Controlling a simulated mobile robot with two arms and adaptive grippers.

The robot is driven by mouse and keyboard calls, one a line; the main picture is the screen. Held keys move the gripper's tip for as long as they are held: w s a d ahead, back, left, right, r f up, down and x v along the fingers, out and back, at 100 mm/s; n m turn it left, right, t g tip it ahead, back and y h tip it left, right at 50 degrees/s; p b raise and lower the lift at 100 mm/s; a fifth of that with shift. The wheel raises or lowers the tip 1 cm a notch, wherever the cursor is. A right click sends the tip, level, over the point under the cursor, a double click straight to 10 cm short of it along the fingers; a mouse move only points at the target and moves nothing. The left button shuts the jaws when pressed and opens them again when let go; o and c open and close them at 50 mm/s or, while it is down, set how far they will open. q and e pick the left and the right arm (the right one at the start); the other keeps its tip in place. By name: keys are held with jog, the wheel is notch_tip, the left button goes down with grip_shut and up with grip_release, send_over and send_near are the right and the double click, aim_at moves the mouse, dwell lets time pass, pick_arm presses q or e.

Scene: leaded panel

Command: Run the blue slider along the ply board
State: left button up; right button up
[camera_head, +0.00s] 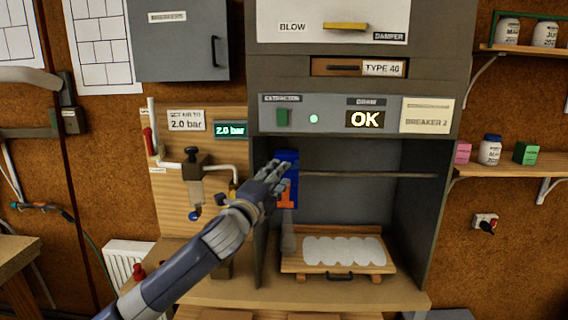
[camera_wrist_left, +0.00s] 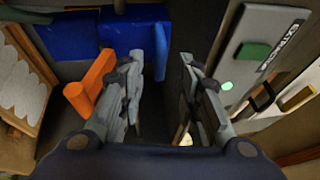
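The blue slider (camera_head: 288,160) is a blue block at the left end of a thin horizontal rail inside the grey booth. An orange handle (camera_head: 290,193) is on its front, and a grey nozzle-like part (camera_head: 288,238) hangs below. A ply board (camera_head: 290,262) bearing white rounded pieces lies on the booth floor below. My left gripper (camera_head: 275,172) is in front of the slider and partly hides it. In the left wrist view, its fingers (camera_wrist_left: 165,90) are apart with nothing between them. The orange handle (camera_wrist_left: 90,85) is outside the left finger; I cannot tell whether they touch. My right gripper is not in view.
The rail (camera_head: 375,175) runs clear to the right across the booth. The control panel (camera_head: 330,118) above has a green switch (camera_head: 283,117) and a display reading OK. Left of the booth stands a plywood air panel (camera_head: 172,205) with a gauge reading 2.0 bar.

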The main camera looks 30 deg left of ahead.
pick_arm(q)
jog(key=shift+p+x, duration=0.55)
jog(key=shift+x, duration=1.2)
grip_shut()
